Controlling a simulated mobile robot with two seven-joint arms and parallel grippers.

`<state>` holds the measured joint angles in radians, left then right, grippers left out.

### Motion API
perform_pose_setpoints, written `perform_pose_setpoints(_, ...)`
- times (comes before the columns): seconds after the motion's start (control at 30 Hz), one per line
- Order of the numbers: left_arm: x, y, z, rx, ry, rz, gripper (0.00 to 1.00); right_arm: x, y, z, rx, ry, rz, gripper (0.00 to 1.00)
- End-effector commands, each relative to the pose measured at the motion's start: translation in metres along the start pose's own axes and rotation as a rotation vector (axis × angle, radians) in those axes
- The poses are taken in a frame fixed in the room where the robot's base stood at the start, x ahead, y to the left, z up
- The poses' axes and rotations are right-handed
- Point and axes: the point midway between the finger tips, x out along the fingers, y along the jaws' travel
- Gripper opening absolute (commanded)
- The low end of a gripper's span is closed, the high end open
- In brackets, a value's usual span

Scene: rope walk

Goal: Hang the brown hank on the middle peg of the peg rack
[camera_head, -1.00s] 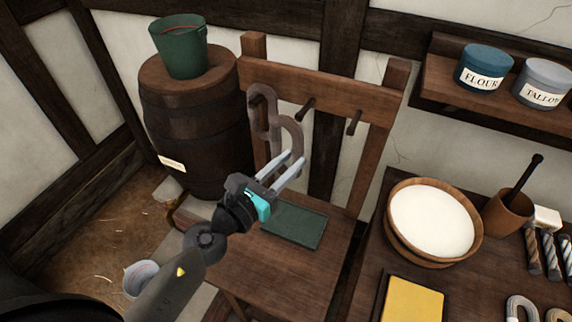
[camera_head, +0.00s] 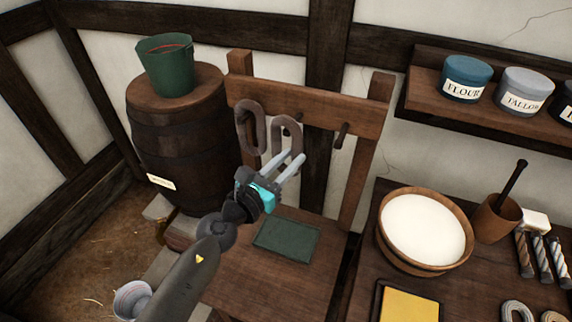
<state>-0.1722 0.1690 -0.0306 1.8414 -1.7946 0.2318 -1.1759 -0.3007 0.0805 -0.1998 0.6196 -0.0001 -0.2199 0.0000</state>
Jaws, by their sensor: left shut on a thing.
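The brown hank (camera_head: 277,134) is a looped coil held upright at the tips of my left gripper (camera_head: 293,162), whose fingers are shut on its lower part. Its top loop is in front of the peg rack (camera_head: 320,112), right by the middle peg (camera_head: 299,117). I cannot tell whether the loop is around that peg or only in front of it. Another, darker hank (camera_head: 241,127) hangs at the left peg, just left of the held one. The right peg (camera_head: 342,135) is bare. My right gripper is not in view.
A barrel (camera_head: 180,145) with a green bucket (camera_head: 168,68) stands left of the rack. A dark green flat item (camera_head: 287,237) lies below. At right are a bowl of white stuff (camera_head: 424,228), a mortar (camera_head: 496,219) and a shelf of jars (camera_head: 467,78).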

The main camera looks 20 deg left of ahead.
Motion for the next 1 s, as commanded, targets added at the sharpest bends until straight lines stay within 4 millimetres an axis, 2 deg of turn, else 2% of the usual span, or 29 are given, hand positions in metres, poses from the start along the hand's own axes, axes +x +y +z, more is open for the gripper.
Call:
perform_pose_setpoints(0.6, 0.037, 0.009, -0.001, -0.001, -0.002, 0.0, 0.0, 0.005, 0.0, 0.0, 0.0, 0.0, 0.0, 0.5)
perform_pose_setpoints(1.0, 0.047, 0.012, -0.012, 0.001, 0.0, 0.0, 0.0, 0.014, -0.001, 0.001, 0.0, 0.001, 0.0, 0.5)
